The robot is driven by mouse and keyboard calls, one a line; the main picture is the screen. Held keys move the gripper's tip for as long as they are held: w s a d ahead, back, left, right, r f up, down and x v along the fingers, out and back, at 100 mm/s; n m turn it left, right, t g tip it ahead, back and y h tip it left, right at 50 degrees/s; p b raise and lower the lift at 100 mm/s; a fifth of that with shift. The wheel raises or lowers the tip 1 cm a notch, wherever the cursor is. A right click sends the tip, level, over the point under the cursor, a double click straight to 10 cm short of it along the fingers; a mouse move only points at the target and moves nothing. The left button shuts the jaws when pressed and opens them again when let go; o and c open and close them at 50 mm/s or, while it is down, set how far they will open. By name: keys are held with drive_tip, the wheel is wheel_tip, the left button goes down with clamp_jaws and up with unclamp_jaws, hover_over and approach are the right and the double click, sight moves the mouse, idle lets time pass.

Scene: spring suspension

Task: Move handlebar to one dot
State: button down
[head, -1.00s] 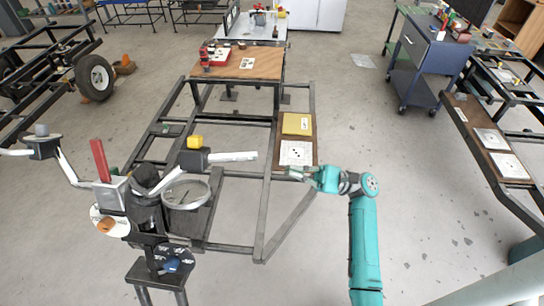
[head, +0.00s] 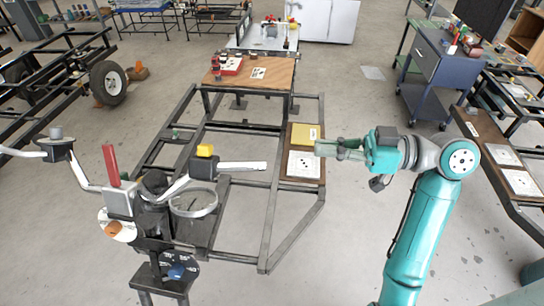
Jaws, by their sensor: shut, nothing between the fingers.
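The handlebar (head: 241,168) is at the left front, with white arms, dark grip blocks, a yellow knob (head: 205,151) on one block and a red lever (head: 110,165) at its middle. A dark dial (head: 179,267) with a blue centre sits low on its column. A white card with dots (head: 304,165) lies on a brown board right of the frame's middle. My gripper (head: 318,148) is shut and empty.
A metal frame (head: 268,225) fills the middle floor. A wooden table (head: 262,75) with a red item stands behind. A blue cart (head: 440,75) and a brown board with white cards (head: 490,150) are at the right. Floor between my arm and the frame is clear.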

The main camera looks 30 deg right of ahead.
drive_tip(key=w+a+f, duration=0.4)
drive_tip(key=w+a, duration=0.2)
drive_tip(key=a, duration=0.2)
drive_tip(key=shift+w+a+f, duration=0.15)
drive_tip(key=shift+w+f, duration=0.15)
idle(0.3)
